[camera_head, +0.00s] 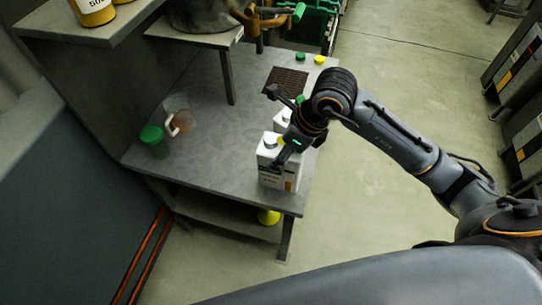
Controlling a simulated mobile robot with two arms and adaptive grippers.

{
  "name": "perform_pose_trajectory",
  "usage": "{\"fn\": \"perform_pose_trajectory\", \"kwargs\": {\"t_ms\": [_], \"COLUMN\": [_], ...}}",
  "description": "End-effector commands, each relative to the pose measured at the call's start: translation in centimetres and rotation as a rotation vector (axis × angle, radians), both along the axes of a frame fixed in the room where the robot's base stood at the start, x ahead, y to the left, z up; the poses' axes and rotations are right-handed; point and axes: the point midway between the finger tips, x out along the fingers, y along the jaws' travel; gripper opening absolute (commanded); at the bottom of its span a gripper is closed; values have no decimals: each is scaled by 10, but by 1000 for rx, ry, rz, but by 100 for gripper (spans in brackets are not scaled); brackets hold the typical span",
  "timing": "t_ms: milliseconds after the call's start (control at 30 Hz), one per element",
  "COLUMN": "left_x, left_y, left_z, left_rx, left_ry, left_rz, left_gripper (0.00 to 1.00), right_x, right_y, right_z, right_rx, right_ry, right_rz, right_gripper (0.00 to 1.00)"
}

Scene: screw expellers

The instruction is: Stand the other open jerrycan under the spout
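Two white jerrycans stand upright close together by the table's right edge. The nearer jerrycan (276,176) has a printed label and a dark spot on top that looks like its mouth. The farther jerrycan (281,119) is partly hidden by my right gripper, and something green shows at its top. My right gripper (277,125) is over the two cans with its fingers spread wide; I cannot tell whether it touches them. The brass spout (256,28) is at the far end, above and behind a dark grate (285,81). My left gripper is not in view.
A green cap (300,57) and a yellow cap (319,60) lie at the table's far right. A clear jug (180,121) and a green-lidded jar (153,140) stand on the left. A raised shelf (195,35) overhangs the back. The table (222,160) is clear in the middle.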

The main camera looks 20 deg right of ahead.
Motion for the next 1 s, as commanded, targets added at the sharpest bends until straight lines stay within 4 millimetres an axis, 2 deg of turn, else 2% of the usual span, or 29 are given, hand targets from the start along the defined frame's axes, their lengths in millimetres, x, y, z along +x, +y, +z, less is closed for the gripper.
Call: {"fn": "perform_pose_trajectory", "kwargs": {"t_ms": [100,367,600,967,1000], "left_x": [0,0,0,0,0], "left_y": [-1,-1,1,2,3], "left_z": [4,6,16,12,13], "left_rx": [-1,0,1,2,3], "left_ry": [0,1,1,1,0], "left_rz": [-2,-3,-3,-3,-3], "left_gripper": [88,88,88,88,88], "right_x": [10,21,22,22,21], "right_y": [9,18,17,17,17], "right_z": [-13,-30,-59,-65,-65], "right_rx": [3,3,3,2,0], "right_ry": [-3,-3,-3,-6,-3], "right_rz": [0,0,0,1,0], "right_gripper": [4,4,4,4,73]}}
